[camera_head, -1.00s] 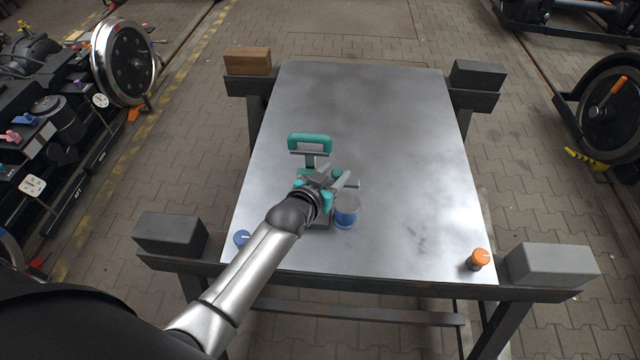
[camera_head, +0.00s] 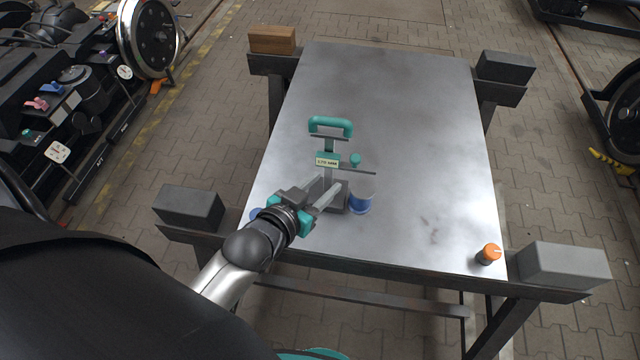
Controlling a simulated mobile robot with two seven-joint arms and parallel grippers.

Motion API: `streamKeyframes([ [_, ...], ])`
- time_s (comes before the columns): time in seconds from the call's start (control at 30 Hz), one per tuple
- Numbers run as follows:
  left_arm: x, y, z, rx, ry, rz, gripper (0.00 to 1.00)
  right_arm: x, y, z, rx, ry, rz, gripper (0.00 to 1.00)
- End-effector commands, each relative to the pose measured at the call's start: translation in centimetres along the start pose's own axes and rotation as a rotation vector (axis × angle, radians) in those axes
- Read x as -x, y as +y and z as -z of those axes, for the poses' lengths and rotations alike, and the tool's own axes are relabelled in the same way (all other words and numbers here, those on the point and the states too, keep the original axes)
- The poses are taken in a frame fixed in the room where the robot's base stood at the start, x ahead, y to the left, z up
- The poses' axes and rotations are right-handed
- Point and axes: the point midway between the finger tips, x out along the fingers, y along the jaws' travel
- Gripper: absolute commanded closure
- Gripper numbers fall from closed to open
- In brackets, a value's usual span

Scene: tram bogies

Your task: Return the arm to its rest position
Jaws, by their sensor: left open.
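My left arm comes in from the lower left, and its left gripper (camera_head: 325,193) is open and empty over the near left part of the metal table (camera_head: 400,130). A grey device with a teal handle (camera_head: 331,126) and a small label stands on the table just beyond the gripper, apart from the handle. A clear jar with a blue base (camera_head: 361,198) stands right of the fingertips. A blue round thing (camera_head: 256,213) is partly hidden behind the gripper. My right gripper is not in view.
An orange-topped knob (camera_head: 489,253) stands at the table's near right corner. Blocks sit at the corners: brown (camera_head: 272,39), dark (camera_head: 506,66), dark near left (camera_head: 189,207), light grey (camera_head: 563,266). The table's far and right parts are clear. A bogie with a wheel (camera_head: 150,38) stands at left.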

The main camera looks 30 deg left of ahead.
Motion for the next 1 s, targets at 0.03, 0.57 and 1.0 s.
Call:
streamKeyframes([
  [0.03,0.3,0.0,0.0,0.0,0.0,0.0,0.54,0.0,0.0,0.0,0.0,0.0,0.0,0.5],
  [0.57,0.4,0.0,0.0,0.0,0.001,0.0,0.54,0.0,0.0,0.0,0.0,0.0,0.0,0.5],
  [1.0,-3.0,0.3,-17.3,-0.001,-0.249,0.003,0.54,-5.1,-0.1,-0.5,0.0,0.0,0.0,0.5],
])
